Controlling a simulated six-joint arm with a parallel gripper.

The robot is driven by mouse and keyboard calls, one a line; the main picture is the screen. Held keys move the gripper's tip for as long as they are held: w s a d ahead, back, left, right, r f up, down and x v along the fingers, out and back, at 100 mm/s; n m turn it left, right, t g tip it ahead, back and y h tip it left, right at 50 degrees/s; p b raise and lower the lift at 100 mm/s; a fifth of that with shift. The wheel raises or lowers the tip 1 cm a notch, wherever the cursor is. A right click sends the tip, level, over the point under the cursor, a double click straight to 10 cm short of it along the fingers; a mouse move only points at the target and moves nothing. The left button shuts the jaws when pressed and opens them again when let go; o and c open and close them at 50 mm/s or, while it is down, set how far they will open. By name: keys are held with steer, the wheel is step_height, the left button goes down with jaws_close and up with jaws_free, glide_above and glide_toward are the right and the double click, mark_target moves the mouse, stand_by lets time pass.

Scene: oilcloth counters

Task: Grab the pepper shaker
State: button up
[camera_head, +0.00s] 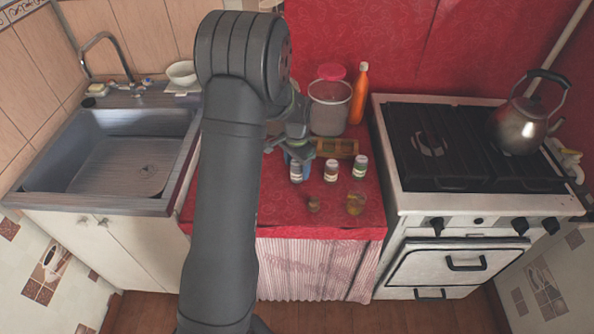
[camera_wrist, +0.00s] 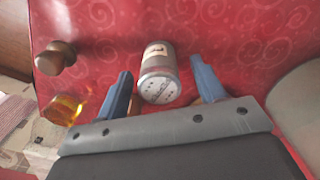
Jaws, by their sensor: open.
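Three small spice jars with labels and pale lids stand in a row on the red counter: a left jar (camera_head: 296,172), a middle jar (camera_head: 331,171) and a right jar (camera_head: 359,168). The labels are too small to read, so I cannot tell for sure which is the pepper shaker. My gripper (camera_head: 298,157) is over the left jar, open and empty. In the wrist view, a jar (camera_wrist: 158,80) with a grey, dotted lid stands between the parted blue fingers of my gripper (camera_wrist: 160,66), with a gap on each side.
A small wooden piece (camera_head: 313,204) and an amber glass (camera_head: 355,204) stand in front of the jars. Behind are a large clear container (camera_head: 330,108), an orange bottle (camera_head: 359,95) and a yellowish box (camera_head: 338,148). A stove is right, a sink left.

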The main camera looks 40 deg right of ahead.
steer(key=shift+f, duration=0.55)
steer(key=c, duration=1.1)
steer(key=shift+r, duration=0.1)
